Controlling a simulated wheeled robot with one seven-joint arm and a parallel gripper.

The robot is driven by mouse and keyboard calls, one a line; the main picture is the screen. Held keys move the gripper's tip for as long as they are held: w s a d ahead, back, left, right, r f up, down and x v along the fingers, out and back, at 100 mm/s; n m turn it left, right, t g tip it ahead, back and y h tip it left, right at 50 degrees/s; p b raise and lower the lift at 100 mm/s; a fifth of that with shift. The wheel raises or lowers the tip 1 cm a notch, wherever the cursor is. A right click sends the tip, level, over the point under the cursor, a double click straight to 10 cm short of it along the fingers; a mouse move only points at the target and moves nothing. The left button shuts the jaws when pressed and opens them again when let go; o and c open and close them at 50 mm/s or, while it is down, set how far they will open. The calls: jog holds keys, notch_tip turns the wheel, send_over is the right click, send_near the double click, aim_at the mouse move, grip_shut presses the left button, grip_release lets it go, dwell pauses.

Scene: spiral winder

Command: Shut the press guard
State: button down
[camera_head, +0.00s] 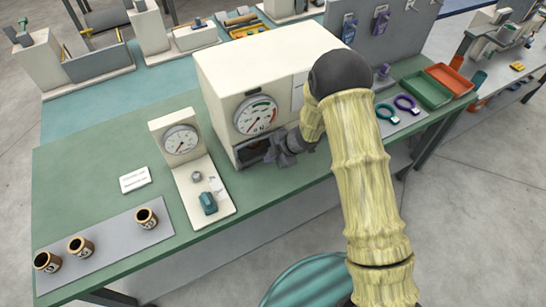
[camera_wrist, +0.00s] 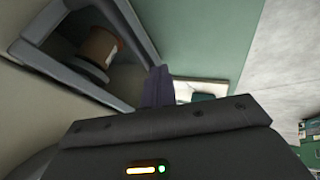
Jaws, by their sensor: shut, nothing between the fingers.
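The press (camera_head: 262,65) is a cream box with a round dial on its front. Low on its front is a dark opening (camera_head: 252,152). The opening shows in the wrist view, with a dark grey frame (camera_wrist: 75,82) around it and a copper-coloured spool-like part (camera_wrist: 100,47) inside. I cannot make out the guard as a separate panel; my arm hides the right part of the press front. My gripper (camera_head: 284,152) is at the right side of the opening. In the wrist view its fingers (camera_wrist: 158,86) are shut and empty, beside the frame's right edge; contact is unclear.
A smaller gauge stand (camera_head: 181,142) with a teal knob stands left of the press. Several labelled cups (camera_head: 81,247) stand on a grey mat. Green (camera_head: 427,89) and orange (camera_head: 449,80) trays lie right of my arm.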

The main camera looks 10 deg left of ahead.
jog(key=s+d+r, duration=0.3)
jog(key=d+r, duration=0.5)
jog(key=shift+s+d+r+b, duration=0.2)
jog(key=shift+d+r+b, duration=0.1)
jog(key=shift+b, duration=0.1)
